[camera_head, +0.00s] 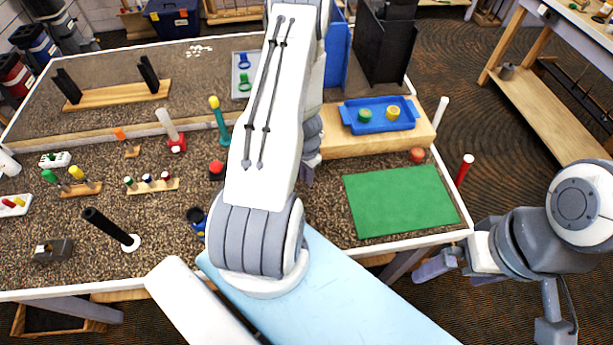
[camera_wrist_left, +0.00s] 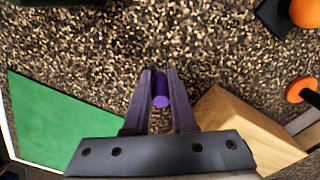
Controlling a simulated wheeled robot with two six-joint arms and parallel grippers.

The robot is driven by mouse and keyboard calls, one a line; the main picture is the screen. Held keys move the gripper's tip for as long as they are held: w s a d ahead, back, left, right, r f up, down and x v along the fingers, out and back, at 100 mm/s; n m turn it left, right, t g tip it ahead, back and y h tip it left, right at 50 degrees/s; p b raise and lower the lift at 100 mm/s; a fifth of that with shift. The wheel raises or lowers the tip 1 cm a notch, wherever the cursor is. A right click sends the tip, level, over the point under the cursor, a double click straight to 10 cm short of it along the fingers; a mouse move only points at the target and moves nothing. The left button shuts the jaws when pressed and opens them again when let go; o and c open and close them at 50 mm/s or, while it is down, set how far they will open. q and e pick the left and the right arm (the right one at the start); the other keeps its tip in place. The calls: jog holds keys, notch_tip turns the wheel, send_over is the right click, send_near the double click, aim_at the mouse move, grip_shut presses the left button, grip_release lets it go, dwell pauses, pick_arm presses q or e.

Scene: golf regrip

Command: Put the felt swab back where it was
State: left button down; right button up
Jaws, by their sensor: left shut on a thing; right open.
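My left gripper (camera_wrist_left: 160,76) is shut on a small purple cylinder (camera_wrist_left: 161,92), seen nearly end-on between the fingertips in the left wrist view. It may be the felt swab; I cannot tell for certain. The speckled bench top (camera_wrist_left: 200,40) is beyond the fingers, and I cannot tell whether the cylinder touches it. In the head view my left arm hides this gripper and the cylinder. My right gripper (camera_head: 437,266) is open and empty, off the bench's front right edge.
The green mat (camera_head: 400,201) lies at the bench's right, below a wooden platform (camera_head: 338,143) with a blue tray (camera_head: 352,124). A black-based stand with a red ball (camera_head: 217,168) is left of my arm.

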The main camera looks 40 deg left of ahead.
pick_arm(q)
jog(key=c, duration=0.7)
grip_release()
jog(key=shift+f, duration=0.1)
jog(key=shift+c, duration=0.2)
notch_tip(320, 180, up, 10)
jog(key=p, duration=1)
jog(key=shift+r, duration=0.25)
jog(key=shift+r+p, duration=0.6)
jog(key=shift+r, duration=0.3)
